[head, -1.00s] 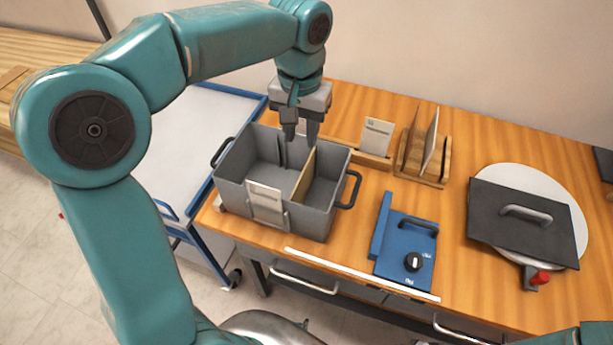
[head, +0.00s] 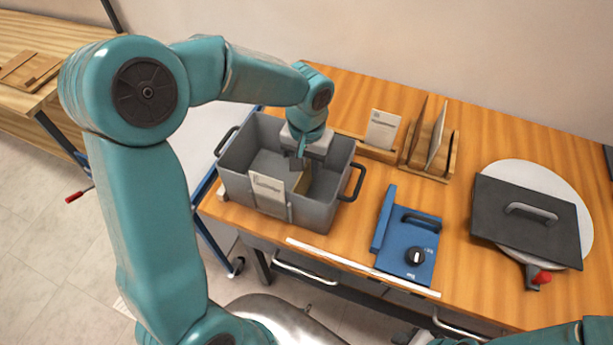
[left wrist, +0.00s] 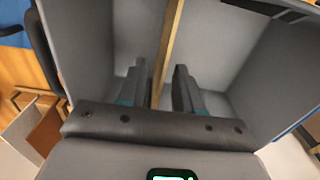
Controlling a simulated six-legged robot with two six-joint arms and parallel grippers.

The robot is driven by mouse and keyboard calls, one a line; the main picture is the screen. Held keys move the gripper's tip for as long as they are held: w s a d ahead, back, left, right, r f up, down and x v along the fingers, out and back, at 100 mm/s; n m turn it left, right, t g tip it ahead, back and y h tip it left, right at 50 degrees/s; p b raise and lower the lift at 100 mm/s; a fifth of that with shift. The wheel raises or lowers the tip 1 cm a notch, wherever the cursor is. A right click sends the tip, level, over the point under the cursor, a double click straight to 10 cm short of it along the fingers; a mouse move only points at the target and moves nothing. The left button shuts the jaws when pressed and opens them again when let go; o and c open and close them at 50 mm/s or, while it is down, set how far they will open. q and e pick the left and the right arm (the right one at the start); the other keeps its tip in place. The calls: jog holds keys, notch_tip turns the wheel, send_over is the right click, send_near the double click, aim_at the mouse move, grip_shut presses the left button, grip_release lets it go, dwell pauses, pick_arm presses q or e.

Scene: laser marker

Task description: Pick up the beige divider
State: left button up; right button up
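The beige divider (head: 305,181) stands upright inside the grey open bin (head: 322,213). In the head view my left gripper (head: 298,168) is down inside the bin at the divider and hides part of it. In the left wrist view the divider (left wrist: 169,42) shows edge-on as a thin tan strip between the two fingers of my left gripper (left wrist: 159,78). The fingers are apart, with a gap visible on each side of the divider. My right gripper is out of view.
A white card (head: 267,192) is on the bin's front wall. Black handles stick out at the bin's ends. Behind stand a card holder (head: 382,130) and a wooden rack (head: 430,165). To the right are a blue plate (head: 408,240) and a dark lid (head: 525,222) on a white disc.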

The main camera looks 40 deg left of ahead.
aim_at(306, 192)
pick_arm(q)
notch_tip(306, 192, down, 3)
jog(key=shift+a+f, duration=0.15)
grip_shut()
